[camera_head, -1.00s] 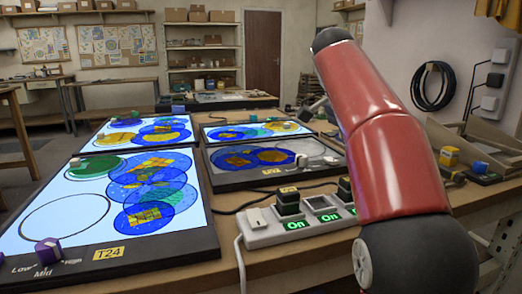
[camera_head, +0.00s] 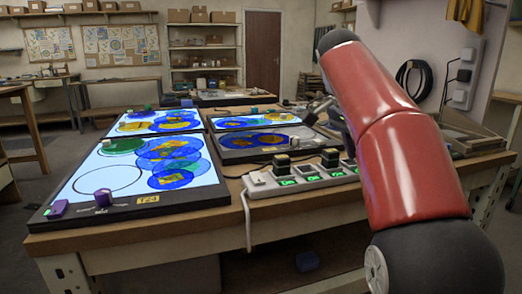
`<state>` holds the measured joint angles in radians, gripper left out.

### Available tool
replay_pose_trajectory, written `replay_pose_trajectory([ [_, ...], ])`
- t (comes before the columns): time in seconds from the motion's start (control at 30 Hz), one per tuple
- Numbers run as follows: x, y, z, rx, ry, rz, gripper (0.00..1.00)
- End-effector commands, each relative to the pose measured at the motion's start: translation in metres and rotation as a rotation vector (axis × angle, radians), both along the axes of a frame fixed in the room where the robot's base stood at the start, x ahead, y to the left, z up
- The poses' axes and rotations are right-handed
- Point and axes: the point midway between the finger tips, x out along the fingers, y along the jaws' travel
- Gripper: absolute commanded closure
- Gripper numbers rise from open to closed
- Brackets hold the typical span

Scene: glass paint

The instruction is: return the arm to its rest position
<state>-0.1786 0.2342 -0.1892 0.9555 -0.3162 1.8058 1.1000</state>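My red arm (camera_head: 400,140) rises from the lower right and bends at a dark joint at its upper end. A small grey and dark piece (camera_head: 318,108) shows left of the arm, above the back right of the table; it may be my gripper. The arm hides most of what lies behind it, so I cannot tell how its fingers stand or whether they hold anything.
The workbench (camera_head: 190,226) bears several light panels, including the front one labelled T24 (camera_head: 148,198). A power strip (camera_head: 260,188) with plugs lies right of them. A purple block (camera_head: 57,209) sits at the left corner. Floor shows in front.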

Motion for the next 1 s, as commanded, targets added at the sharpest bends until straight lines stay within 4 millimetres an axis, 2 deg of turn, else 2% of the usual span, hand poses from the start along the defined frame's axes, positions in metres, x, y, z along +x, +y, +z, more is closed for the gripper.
replay_pose_trajectory([
  [0.37,-0.034,-0.004,-0.016,0.04,0.007,0.227,0.52],
  [0.57,-0.072,0.001,-0.042,0.061,0.0,0.44,0.52],
  [0.77,-0.135,0.018,-0.098,0.059,-0.036,0.752,0.52],
  [0.9,-0.18,0.032,-0.148,0.025,-0.067,0.95,0.52],
  [1.0,-0.206,0.041,-0.183,-0.007,-0.084,1.06,0.52],
])
